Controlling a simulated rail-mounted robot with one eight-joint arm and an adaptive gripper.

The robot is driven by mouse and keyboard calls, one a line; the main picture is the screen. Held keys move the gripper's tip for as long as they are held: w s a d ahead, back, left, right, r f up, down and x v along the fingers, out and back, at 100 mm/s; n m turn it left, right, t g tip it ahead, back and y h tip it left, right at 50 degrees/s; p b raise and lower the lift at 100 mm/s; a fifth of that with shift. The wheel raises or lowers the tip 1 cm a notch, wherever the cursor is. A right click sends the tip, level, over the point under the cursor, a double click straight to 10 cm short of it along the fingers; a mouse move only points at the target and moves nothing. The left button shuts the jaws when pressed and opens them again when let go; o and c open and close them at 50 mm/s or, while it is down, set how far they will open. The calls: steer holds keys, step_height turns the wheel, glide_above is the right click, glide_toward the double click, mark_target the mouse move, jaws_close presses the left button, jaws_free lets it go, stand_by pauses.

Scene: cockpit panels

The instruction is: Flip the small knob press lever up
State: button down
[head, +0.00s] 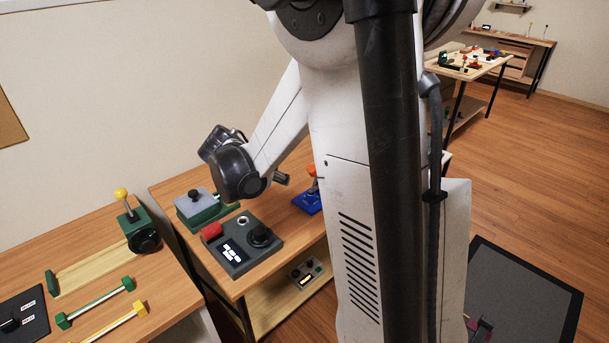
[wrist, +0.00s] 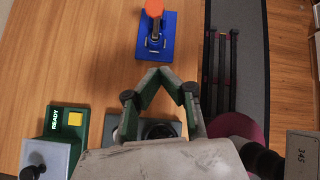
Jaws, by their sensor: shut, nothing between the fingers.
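I cannot tell for sure which device is the small knob press lever. A lever with an orange knob (wrist: 154,8) stands on a blue base (wrist: 171,28) at the top of the wrist view; in the head view its blue base (head: 307,203) is partly hidden by my arm. A green box (wrist: 69,122) marked READY, with a yellow square, carries a grey plate (wrist: 60,158) with a black knob (wrist: 33,171); it shows in the head view too (head: 202,214). My gripper (wrist: 161,73) is shut and empty, its tips just below the blue base in the picture.
A dark panel (head: 255,262) with a red block, white display and black knob lies near the table's front. A neighbouring table at left holds a yellow-knobbed lever (head: 121,194) and green and yellow handles. Bare wood (wrist: 85,60) lies left of the blue base.

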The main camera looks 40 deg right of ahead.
steer(key=w+d+f, duration=0.1)
steer(key=d+f, duration=0.4)
steer(key=d, duration=0.5)
steer(key=shift+w, duration=0.35)
steer(key=shift+f, duration=0.15)
steer(key=shift+w, duration=0.1)
